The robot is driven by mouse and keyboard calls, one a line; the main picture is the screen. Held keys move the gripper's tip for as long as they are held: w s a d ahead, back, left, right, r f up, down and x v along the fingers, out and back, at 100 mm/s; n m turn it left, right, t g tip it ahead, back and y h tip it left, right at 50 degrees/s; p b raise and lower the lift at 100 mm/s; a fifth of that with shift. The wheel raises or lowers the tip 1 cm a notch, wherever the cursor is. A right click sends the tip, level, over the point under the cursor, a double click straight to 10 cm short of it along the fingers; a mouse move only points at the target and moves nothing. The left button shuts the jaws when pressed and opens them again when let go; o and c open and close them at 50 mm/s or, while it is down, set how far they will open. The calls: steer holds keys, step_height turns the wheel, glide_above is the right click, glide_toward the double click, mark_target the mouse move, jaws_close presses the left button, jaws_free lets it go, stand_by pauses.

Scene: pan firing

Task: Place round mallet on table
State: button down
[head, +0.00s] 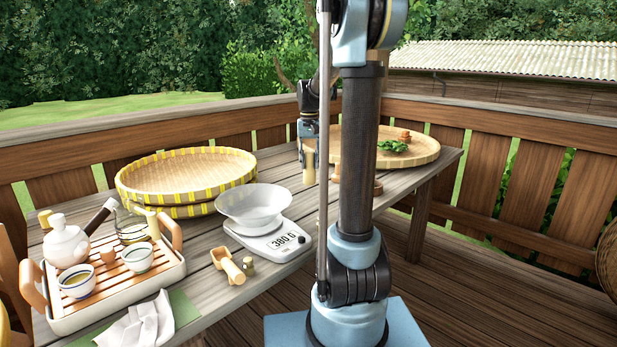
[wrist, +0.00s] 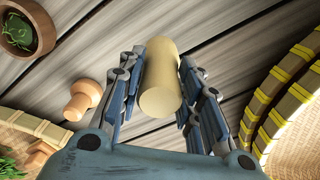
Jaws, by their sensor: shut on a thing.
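The round mallet, seen as a plain pale wooden cylinder (head: 309,168), stands roughly upright below my gripper (head: 308,147) near the far end of the wooden table (head: 280,188). In the wrist view the cylinder (wrist: 160,90) is between the two fingers of my gripper (wrist: 158,95), which is shut on it. Its lower end is at or just above the table boards; I cannot tell whether it touches. Its upper end faces the wrist camera.
A yellow-rimmed basket stack (head: 170,205) stands left of the mallet. A round tray (head: 425,150) with leaves is to the right. A small wooden knobbed piece (wrist: 84,98) and a bowl of greens (wrist: 28,32) are close by. A scale (head: 275,240) stands nearer.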

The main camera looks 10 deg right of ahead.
mark_target(310, 171)
steer(key=shift+s+d+f, duration=0.1)
steer(key=shift+s+f, duration=0.05)
steer(key=shift+f, duration=2.2)
steer(key=shift+f, duration=0.1)
steer(key=c, duration=1.2)
jaws_free()
steer(key=shift+o, duration=0.2)
steer(key=shift+r, duration=0.2)
step_height(310, 171, up, 12)
steer(key=shift+f, duration=0.1)
steer(key=shift+s, duration=0.1)
